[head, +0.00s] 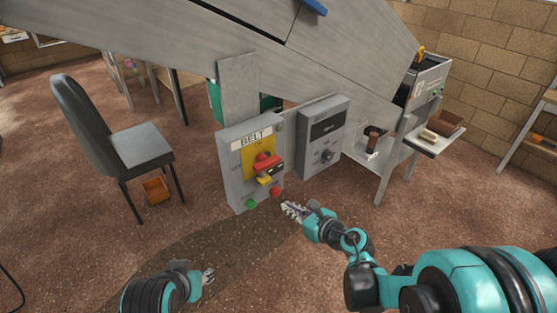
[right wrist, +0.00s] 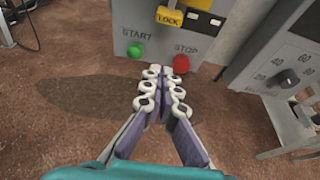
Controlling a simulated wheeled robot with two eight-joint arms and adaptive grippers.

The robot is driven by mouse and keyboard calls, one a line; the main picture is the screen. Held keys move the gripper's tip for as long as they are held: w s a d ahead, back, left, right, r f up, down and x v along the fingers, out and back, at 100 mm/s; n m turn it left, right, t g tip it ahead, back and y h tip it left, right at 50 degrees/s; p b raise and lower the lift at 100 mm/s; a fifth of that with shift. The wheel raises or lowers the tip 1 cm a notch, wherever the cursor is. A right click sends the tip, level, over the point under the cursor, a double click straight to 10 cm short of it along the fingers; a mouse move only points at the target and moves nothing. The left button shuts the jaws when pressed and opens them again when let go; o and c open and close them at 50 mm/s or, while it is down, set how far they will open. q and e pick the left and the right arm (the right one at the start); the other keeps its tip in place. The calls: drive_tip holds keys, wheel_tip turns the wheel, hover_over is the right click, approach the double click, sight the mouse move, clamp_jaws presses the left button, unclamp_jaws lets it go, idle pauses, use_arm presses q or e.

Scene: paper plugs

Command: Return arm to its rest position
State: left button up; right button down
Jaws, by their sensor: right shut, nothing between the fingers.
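My right gripper (head: 292,209) is shut and empty, a little in front of the lower edge of the belt control box (head: 233,180). In the right wrist view its closed fingers (right wrist: 163,90) point toward the box, just below the green start button (right wrist: 135,50) and the red stop button (right wrist: 181,64). I cannot tell whether the fingertips touch the box. A yellow lock tag (right wrist: 169,17) hangs above the buttons. A red switch handle (head: 266,162) sits on the yellow plate of the box. My left gripper (head: 208,275) is low at the bottom left, small in view.
A second grey box (head: 325,140) with a dial stands right of the belt box, under a large grey machine (head: 330,55). A dark chair (head: 120,140) stands at the left, with an orange bin (head: 156,189) beneath. The brown floor (head: 70,225) is clear in front.

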drive_tip(key=d+r+m+t+h, duration=0.3)
drive_tip(key=d+r+m, duration=0.2)
drive_tip(key=r+m, duration=0.35)
drive_tip(key=d+r+m+t+h, duration=0.3)
drive_tip(key=d+r+m+t, duration=0.15)
drive_tip(key=r+m, duration=0.4)
drive_tip(key=s+d+f+m+g+h, duration=0.25)
drive_tip(key=d+m+h, duration=0.25)
drive_tip(key=d+m, duration=0.5)
drive_tip(key=s+a+f+m+g+y, duration=0.1)
drive_tip(key=s+a+f+m+g, duration=0.2)
drive_tip(key=s+f+m, duration=0.3)
drive_tip(key=s+a+f+m+g+y, duration=0.1)
drive_tip(key=s+a+f+m+g, duration=0.3)
drive_tip(key=s+m, duration=0.6)
wheel_tip(320, 180, down, 3)
drive_tip(key=shift+s+a+f+g+y, duration=0.15)
drive_tip(key=shift+s+a+g+y, duration=0.2)
drive_tip(key=shift+s+g, duration=0.75)
